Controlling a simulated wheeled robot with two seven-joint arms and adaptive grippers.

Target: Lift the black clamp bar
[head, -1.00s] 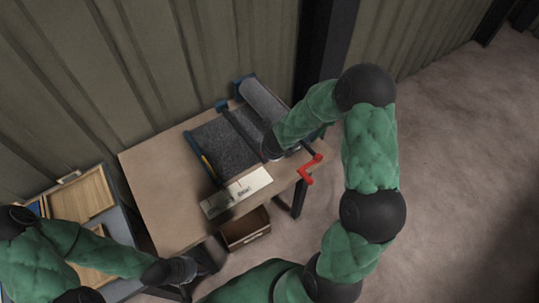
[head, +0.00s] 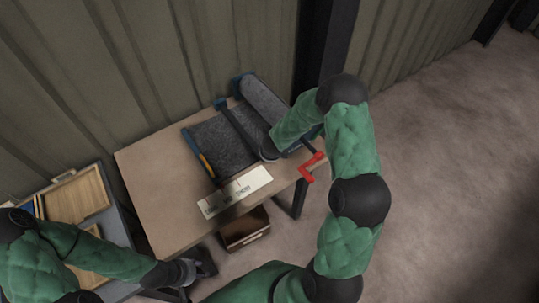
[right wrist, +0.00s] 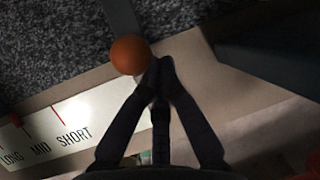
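The black clamp bar (head: 237,122) crosses the grey felt bed on the table, from a blue bracket at the back towards the front. In the right wrist view the bar (right wrist: 120,18) comes in from the top and ends at an orange ball knob (right wrist: 130,55). My right gripper (right wrist: 159,66) has its fingertips together just right of the knob, with nothing seen between them; whether they touch the knob I cannot tell. In the head view my arm hides its fingers. My left gripper (head: 190,271) is low at the left, near the table's front; its fingers are unclear.
A white scale strip (head: 236,191) marked LONG, MID, SHORT lies along the table's front. A red crank (head: 311,167) sticks out at the right. An open box (head: 245,231) is below the front edge. A wooden tray (head: 108,207) stands left. The tabletop's left part is clear.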

